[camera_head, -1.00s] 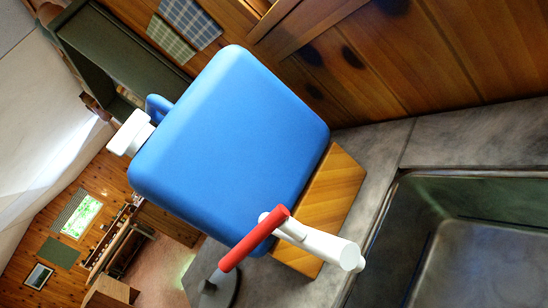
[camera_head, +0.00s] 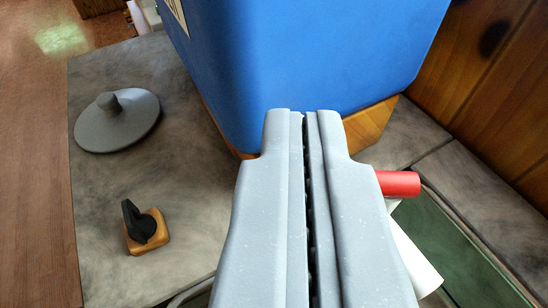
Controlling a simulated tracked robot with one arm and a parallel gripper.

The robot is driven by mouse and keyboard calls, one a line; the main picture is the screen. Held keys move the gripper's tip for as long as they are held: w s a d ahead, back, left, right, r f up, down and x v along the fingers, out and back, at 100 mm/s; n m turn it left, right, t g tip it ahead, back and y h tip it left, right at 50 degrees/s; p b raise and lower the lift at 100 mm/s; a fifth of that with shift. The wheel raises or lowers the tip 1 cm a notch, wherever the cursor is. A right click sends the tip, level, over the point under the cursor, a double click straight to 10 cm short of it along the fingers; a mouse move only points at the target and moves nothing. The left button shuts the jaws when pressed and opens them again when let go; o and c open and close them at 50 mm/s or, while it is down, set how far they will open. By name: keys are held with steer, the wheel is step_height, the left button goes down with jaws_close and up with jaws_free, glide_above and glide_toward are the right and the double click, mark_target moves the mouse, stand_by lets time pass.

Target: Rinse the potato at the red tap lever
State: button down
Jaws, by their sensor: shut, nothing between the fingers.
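My gripper (camera_head: 304,118) is shut and empty, pointing away from the camera toward the blue water container (camera_head: 320,55). The red tap lever (camera_head: 400,183) sticks out just right of my fingers, which hide the rest of it. I cannot tell whether the fingers touch it. The white tap spout (camera_head: 416,262) shows below the lever, partly hidden by my right finger. The container stands on a wooden block (camera_head: 374,128). No potato is in view.
The sink (camera_head: 455,245) is at lower right. A wooden wall (camera_head: 490,90) stands at right.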

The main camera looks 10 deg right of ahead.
steer(key=x, duration=0.4)
steer(key=shift+w+d+f, duration=0.1)
steer(key=shift+w, duration=0.2)
step_height(320, 180, down, 3)
steer(key=shift+r, duration=0.2)
steer(key=shift+s+f, duration=0.4)
steer(key=shift+f, duration=0.15)
